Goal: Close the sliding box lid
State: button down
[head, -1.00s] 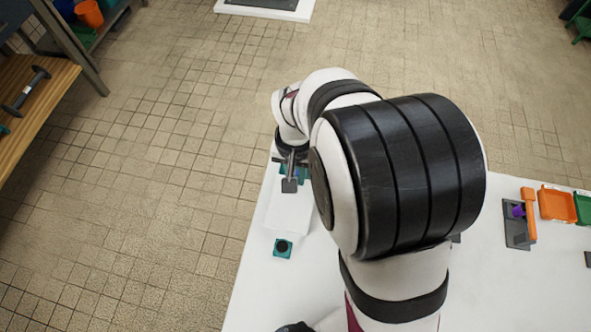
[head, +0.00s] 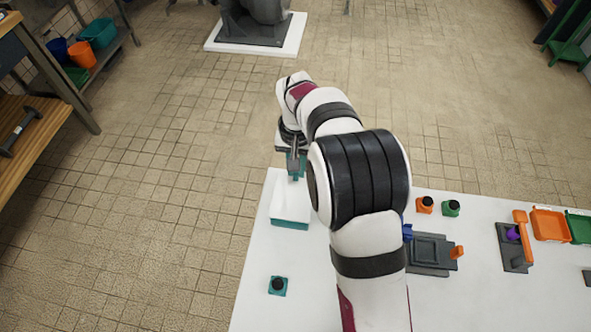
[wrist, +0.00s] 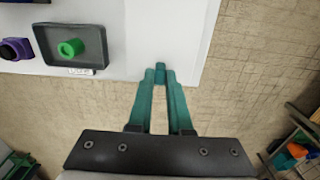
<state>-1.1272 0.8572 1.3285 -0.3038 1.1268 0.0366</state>
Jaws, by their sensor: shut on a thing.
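The box (head: 289,225) stands near the left back corner of the white table, with a teal side showing. Its white lid (head: 291,200) covers most or all of the top; the far end is partly hidden, so I cannot tell how far it is closed. My gripper (head: 297,178) points down at the box's far end. In the wrist view, my gripper's teal fingers (wrist: 160,82) are closed together on a small teal piece (wrist: 160,70). I cannot tell whether this piece belongs to the lid.
A teal block with a dark round top (head: 278,285) sits in front of the box. To the right are a grey fixture (head: 430,268), a purple-and-orange item on a dark base and an orange tray (head: 550,227). In the wrist view, a grey tray (wrist: 90,42) holds a green ring.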

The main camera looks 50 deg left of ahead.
jog(key=c, duration=0.8)
grip_release()
jog(key=shift+w, duration=0.1)
jog(key=shift+c, duration=0.2)
jog(key=shift+r, duration=0.1)
notch_tip(320, 180, up, 16)
jog(key=w+d+r+m, duration=0.2)
jog(key=d, duration=0.6)
jog(key=w+d+r+m, duration=0.1)
jog(key=w+d+m, duration=0.15)
jog(key=d, duration=0.55)
jog(key=w+d+r+m, duration=0.1)
jog(key=d+r+m, duration=0.1)
jog(key=d, duration=0.7)
jog(key=s+d+f+m+y, duration=0.1)
jog(key=s+d+f+m, duration=0.2)
jog(key=s+d, duration=0.4)
jog(key=s+d+f+m, duration=0.3)
jog(key=s+d+m, duration=0.2)
jog(key=d, duration=0.4)
jog(key=shift+s+f+y, duration=0.3)
jog(key=shift+s+y, duration=0.1)
jog(key=shift+s, duration=0.5)
